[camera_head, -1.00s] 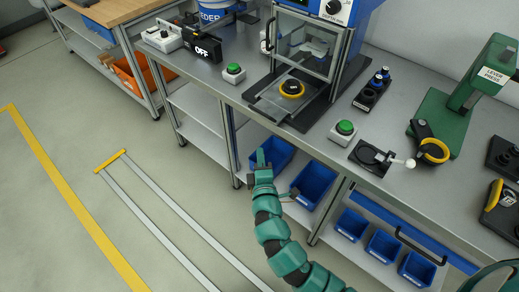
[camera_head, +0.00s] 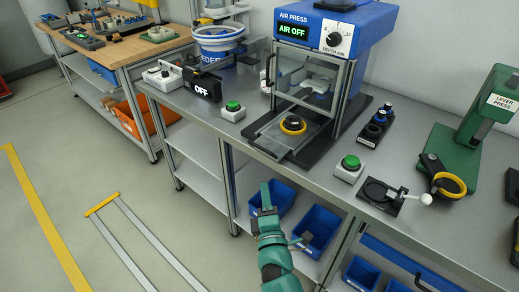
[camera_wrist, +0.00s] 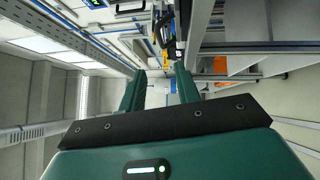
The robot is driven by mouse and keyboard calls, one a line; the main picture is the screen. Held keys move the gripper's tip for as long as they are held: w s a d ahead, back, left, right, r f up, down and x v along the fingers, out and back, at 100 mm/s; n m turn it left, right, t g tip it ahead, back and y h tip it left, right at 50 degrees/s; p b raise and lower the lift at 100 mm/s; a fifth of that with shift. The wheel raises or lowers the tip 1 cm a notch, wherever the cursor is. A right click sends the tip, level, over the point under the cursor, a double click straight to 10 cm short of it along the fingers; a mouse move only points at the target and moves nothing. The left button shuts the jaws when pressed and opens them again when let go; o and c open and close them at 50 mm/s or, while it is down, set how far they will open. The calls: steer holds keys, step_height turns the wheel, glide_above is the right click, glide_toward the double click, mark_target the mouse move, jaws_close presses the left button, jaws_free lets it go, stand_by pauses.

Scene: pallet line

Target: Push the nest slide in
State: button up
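The nest slide (camera_head: 270,137) is a flat metal plate that sticks out of the front of the blue air press (camera_head: 365,25) in the head view. A yellow ring with a dark centre (camera_head: 293,124) sits on it. My green gripper (camera_head: 266,192) is below and in front of the bench edge, apart from the slide. In the wrist view its two fingers (camera_wrist: 160,88) stand apart with nothing between them. The slide cannot be made out in the wrist view.
Green-button boxes (camera_head: 233,111) (camera_head: 349,168) flank the slide on the bench. A black OFF box (camera_head: 203,85) stands left. A lever fixture (camera_head: 392,195) and green lever press (camera_head: 476,125) stand right. Blue bins (camera_head: 318,229) sit under the bench.

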mark_target(259, 146)
steer(key=p+x, duration=0.2)
steer(key=x, duration=1.5)
steer(key=shift+p, duration=0.3)
steer(key=shift+c, duration=0.4)
jaws_close()
